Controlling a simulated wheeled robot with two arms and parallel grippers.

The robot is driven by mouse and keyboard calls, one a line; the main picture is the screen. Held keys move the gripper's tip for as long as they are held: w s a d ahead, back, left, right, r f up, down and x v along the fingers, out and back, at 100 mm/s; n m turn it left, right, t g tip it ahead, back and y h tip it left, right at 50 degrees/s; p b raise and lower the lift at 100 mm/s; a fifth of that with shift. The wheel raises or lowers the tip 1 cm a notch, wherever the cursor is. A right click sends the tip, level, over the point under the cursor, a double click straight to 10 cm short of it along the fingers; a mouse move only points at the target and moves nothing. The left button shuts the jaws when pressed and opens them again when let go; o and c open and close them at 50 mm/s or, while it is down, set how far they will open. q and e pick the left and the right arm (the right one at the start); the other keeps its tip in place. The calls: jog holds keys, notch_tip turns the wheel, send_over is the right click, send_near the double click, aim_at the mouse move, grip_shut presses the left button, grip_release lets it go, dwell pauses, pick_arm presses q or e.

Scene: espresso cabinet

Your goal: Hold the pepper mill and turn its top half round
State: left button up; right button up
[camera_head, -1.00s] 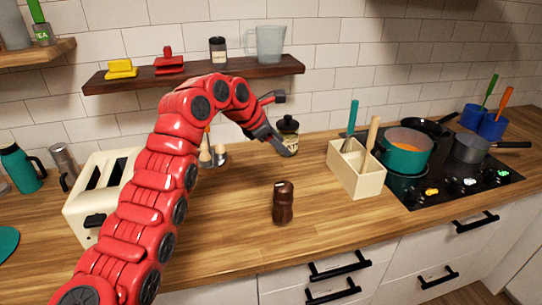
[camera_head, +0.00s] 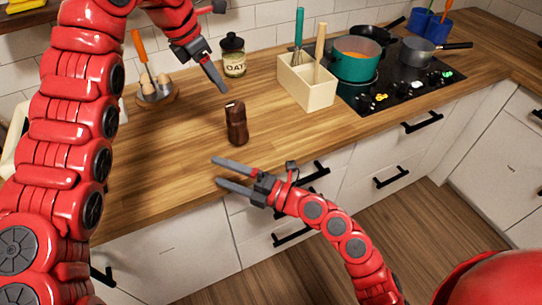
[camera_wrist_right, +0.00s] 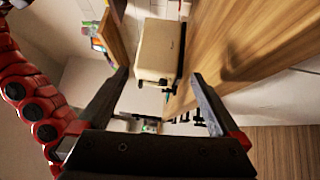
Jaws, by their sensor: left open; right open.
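The brown pepper mill (camera_head: 237,124) stands upright on the wooden counter, near its front edge, in the head view. My left gripper (camera_head: 218,48) is open and empty above and behind the mill, its lower finger pointing down towards it without visibly touching. My right gripper (camera_head: 217,171) is open and empty at the counter's front edge, in front of and slightly left of the mill, fingers pointing left. In the right wrist view the right gripper's two fingers (camera_wrist_right: 160,75) are wide apart with nothing between them. The mill cannot be made out there.
An oats jar (camera_head: 233,56) and an egg holder (camera_head: 156,96) stand behind the mill. A cream utensil box (camera_head: 308,88) is at right, then a teal pot (camera_head: 357,60) on the hob. The cream toaster (camera_wrist_right: 158,48) is ahead in the wrist view. Counter around the mill is clear.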

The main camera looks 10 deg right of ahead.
jog(key=w+d+r+n+t+h, duration=0.2)
jog(key=w+d+r+n+t, duration=0.1)
jog(key=w+r+t, duration=0.15)
jog(key=n+h, duration=0.4)
jog(key=n, duration=0.5)
send_near(231, 123)
jog(key=s+d+f, duration=0.1)
jog(key=d+f, duration=0.2)
jog(key=f, duration=0.2)
jog(key=shift+t, duration=0.45)
jog(key=x, duration=1.6)
jog(key=shift+w+d, duration=0.1)
jog(key=shift+w, duration=0.1)
jog(key=shift+w+f, duration=0.15)
jog(key=shift+w, duration=0.1)
jog(key=shift+c, duration=0.2)
